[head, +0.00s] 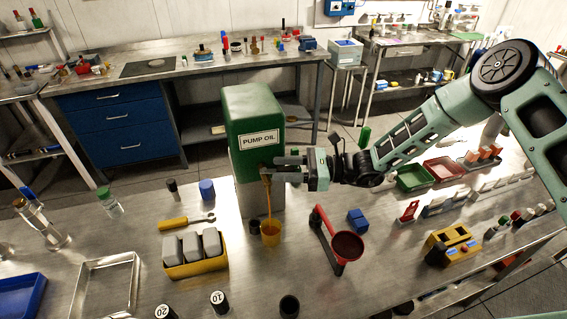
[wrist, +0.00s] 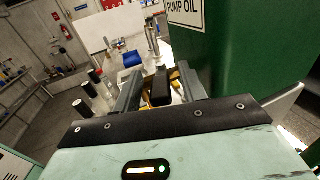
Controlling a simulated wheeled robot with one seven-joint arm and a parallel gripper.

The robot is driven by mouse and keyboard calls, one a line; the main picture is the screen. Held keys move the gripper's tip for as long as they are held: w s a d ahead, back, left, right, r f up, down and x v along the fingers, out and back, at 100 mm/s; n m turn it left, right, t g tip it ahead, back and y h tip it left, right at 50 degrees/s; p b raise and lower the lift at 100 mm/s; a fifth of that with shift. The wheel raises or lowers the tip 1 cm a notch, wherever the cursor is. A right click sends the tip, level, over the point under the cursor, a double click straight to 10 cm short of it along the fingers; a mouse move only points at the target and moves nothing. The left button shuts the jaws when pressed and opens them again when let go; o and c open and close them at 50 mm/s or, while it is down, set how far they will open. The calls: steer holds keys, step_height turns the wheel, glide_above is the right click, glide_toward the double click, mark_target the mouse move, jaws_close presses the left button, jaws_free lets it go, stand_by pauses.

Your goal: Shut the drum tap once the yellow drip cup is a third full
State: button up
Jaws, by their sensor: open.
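The green drum (head: 255,112), labelled PUMP OIL, stands on a grey metal block; its green side also shows in the wrist view (wrist: 240,60). An amber stream (head: 269,200) runs from the tap (head: 266,172) on its front down into the yellow drip cup (head: 271,237). The cup stands upright on the bench; its fill level is too small to tell. My gripper (head: 277,168) is open at the tap, coming from the right. In the wrist view, a dark block-shaped part (wrist: 160,90), apparently the tap's handle, lies between my fingers; contact cannot be told.
A red funnel stand (head: 346,246) is right of the cup. A yellow tray of grey blocks (head: 195,268) and a yellow-handled wrench (head: 174,223) are on the left. Black cylinders (head: 289,305) stand at the front.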

steer(key=shift+a, duration=0.25)
steer(key=shift+c, duration=0.3)
